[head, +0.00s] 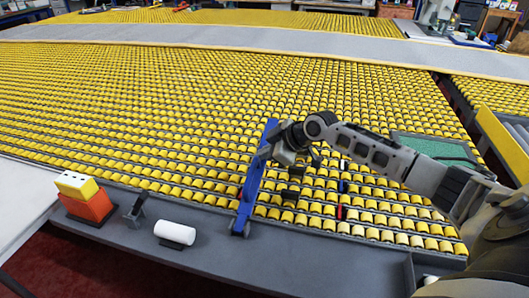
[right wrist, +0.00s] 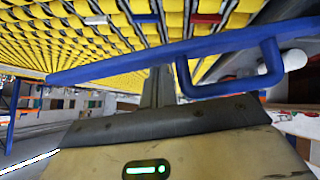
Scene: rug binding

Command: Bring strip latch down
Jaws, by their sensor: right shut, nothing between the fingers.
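The strip latch appears to be the long blue bar (head: 250,190) lying across the near right part of the yellow roller bed (head: 130,120). In the right wrist view the blue bar (right wrist: 120,69) crosses the picture, with a blue U-shaped handle (right wrist: 230,88) on its right half. My right gripper (head: 277,158) is over the upper part of the bar. Its narrow fingers show shut and empty in the right wrist view (right wrist: 158,85), close to the bar and left of the handle. I cannot tell if they touch the bar. My left gripper is not in view.
A grey front ledge (head: 120,233) holds a white roll (head: 174,232), a small dark bracket (head: 134,211) and an orange and yellow block (head: 87,200). Small red and blue pieces lie among the rollers at right. A green mat (head: 435,148) lies behind my right arm.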

